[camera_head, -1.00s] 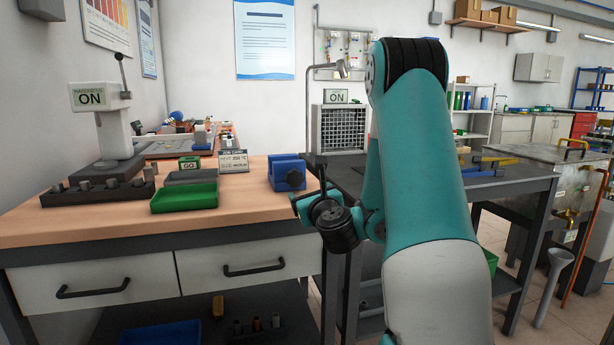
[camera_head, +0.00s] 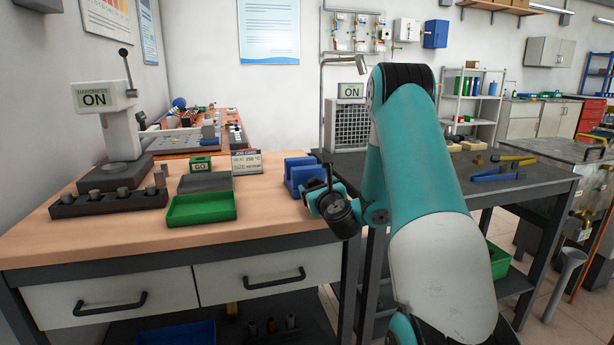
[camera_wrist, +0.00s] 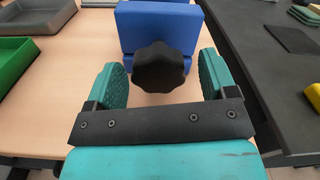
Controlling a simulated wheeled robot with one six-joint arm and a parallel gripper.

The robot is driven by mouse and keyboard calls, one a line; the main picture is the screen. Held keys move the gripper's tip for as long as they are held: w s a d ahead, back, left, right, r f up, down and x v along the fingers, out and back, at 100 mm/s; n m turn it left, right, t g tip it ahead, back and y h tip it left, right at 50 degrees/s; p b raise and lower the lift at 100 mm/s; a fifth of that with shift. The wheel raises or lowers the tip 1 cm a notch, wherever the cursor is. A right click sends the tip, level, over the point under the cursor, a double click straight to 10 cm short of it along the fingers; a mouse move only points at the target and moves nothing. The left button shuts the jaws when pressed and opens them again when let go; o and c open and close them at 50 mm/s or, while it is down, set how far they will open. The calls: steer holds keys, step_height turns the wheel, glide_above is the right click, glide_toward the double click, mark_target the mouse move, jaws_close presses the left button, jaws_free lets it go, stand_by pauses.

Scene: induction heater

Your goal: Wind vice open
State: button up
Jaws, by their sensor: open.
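The blue vice (camera_head: 301,172) stands at the right end of the wooden bench. In the wrist view the vice (camera_wrist: 160,27) is at the top middle, with its black lobed knob (camera_wrist: 159,68) facing my gripper. My gripper (camera_wrist: 162,82) is open, with one teal finger on each side of the knob and visible space on both sides. In the head view my gripper (camera_head: 318,195) is at the vice's front, and the knob is hidden behind it. How far the vice jaws stand apart is hard to tell.
A green tray (camera_head: 202,209), a grey tray (camera_head: 205,182) and a job card (camera_head: 246,162) lie left of the vice. A hardness tester (camera_head: 122,125) and a dark block rack (camera_head: 108,202) stand further left. A dark table (camera_head: 400,172) adjoins on the right.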

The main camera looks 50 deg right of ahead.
steer(key=shift+x, duration=0.8)
steer(key=shift+a, duration=0.1)
steer(key=c, duration=0.9)
steer(key=shift+a+n, duration=0.1)
steer(key=shift+n, duration=0.2)
steer(key=n, duration=0.3)
steer(key=shift+w+f, duration=0.1)
steer(key=shift+n+b, duration=0.3)
steer(key=shift+n, duration=1.5)
